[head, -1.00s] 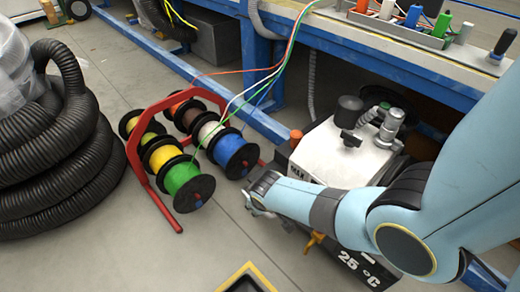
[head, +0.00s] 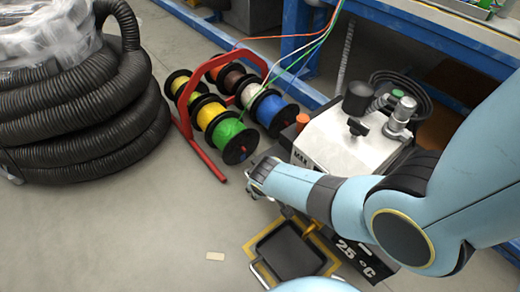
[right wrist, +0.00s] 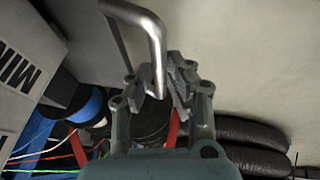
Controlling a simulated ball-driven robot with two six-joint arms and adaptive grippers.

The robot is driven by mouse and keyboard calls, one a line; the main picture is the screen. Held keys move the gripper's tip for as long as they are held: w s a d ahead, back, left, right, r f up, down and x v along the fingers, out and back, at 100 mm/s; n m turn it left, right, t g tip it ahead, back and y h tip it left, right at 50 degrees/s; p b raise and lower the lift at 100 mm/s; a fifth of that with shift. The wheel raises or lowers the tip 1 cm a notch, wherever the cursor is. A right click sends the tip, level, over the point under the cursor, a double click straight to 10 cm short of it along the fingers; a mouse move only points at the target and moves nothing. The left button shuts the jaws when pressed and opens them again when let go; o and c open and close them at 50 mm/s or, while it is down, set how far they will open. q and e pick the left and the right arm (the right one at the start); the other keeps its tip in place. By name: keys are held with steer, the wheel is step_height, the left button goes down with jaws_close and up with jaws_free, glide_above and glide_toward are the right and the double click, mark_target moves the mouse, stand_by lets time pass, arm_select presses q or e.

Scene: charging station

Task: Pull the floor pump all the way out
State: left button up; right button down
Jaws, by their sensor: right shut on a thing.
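The floor pump (head: 345,148) is a boxy unit with a white top, a dark knob, a metal valve fitting and a "25 °C" label on its dark side. It stands on the floor in front of the blue bench, partly hidden behind my right arm. My right gripper (head: 262,180) is at the pump's near left side. In the right wrist view, my right gripper (right wrist: 158,85) is shut on a bent metal handle (right wrist: 150,30). The pump's pale side with "MIN" lettering shows at the left there. My left gripper is not in view.
A red rack (head: 190,140) of coloured cable reels stands left of the pump, with wires running up to the bench (head: 440,35). A coiled black hose (head: 80,125) lies farther left. A yellow-edged black tray (head: 290,248) lies in front.

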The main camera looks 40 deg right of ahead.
steer(key=shift+s+a, duration=0.1)
steer(key=shift+a, duration=0.3)
steer(key=c, duration=1.3)
jaws_free()
steer(key=shift+d, duration=0.1)
steer(key=v, duration=1.2)
steer(key=shift+f, duration=0.1)
